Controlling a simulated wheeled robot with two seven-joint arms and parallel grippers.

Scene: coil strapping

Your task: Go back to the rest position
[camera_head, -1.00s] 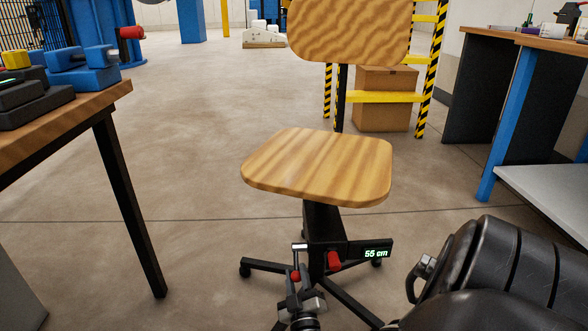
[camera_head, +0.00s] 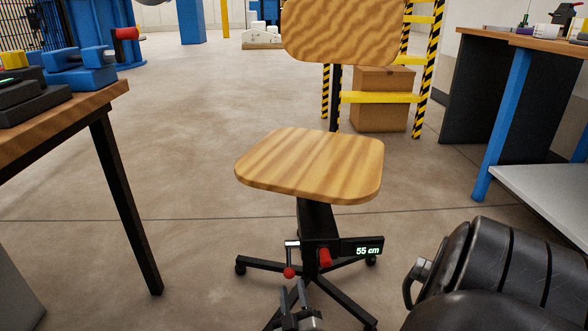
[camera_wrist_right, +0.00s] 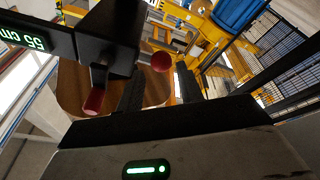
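A wooden swivel chair (camera_head: 310,165) stands ahead on a black star base. Below its seat a lever ends in a small red ball (camera_head: 289,273), beside a red knob (camera_head: 325,257) and a display reading 55 cm (camera_head: 367,251). My right gripper (camera_head: 292,292) is just below the red ball, fingers apart and empty. In the right wrist view, the right gripper (camera_wrist_right: 160,85) shows its two dark fingers spread, with the red ball (camera_wrist_right: 161,62) beyond the tips and the red knob (camera_wrist_right: 94,101) to the left. My left gripper is not in view.
A wooden workbench (camera_head: 105,97) with blue and black devices stands at left. A blue-legged bench (camera_head: 500,130) is at right. Yellow-black striped steps (camera_head: 428,60) and a cardboard box (camera_head: 380,115) stand behind the chair. The floor between is clear.

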